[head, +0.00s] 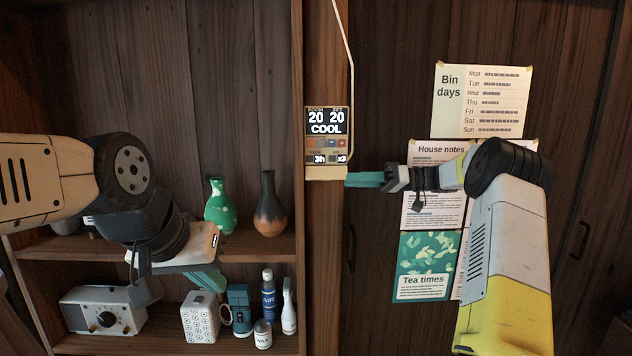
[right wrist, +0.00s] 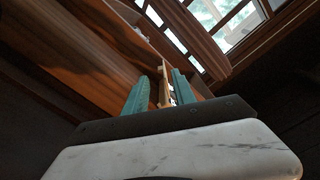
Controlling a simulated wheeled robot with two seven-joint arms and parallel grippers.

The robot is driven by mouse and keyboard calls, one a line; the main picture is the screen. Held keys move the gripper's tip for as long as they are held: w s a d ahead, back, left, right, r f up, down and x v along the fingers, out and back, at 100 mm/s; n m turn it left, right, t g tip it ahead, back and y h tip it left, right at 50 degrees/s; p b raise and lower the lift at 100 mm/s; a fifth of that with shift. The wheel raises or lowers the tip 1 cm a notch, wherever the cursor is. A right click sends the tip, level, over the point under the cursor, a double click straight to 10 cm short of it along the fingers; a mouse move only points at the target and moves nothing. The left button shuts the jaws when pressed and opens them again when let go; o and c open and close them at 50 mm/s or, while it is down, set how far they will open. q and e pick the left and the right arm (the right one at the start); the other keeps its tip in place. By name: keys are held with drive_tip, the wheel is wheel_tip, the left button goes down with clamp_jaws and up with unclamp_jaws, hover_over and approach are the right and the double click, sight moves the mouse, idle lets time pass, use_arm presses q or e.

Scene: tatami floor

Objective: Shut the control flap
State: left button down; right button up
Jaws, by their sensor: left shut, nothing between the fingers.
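The control unit (head: 326,123) is on the wooden post, its dark display reading 20, 20 and COOL. Small buttons and readouts show below the display. A plain cream flap (head: 326,173) is at its bottom edge, apparently hanging open with the buttons uncovered. My right gripper (head: 362,180) points left, its teal fingertips just right of the flap. In the right wrist view its fingers (right wrist: 160,92) are apart, with the narrow tan edge of the unit or flap showing between them; contact is unclear. My left gripper (head: 210,279) is shut and empty before the left shelves.
The shelves hold a green vase (head: 220,206), a dark vase (head: 269,205), a radio (head: 103,309) and several small items near my left gripper. Paper notices (head: 481,100) hang on the dark wall behind my right arm. A pale cord (head: 343,40) runs above the unit.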

sight(327, 177)
drive_tip(key=a, duration=0.8)
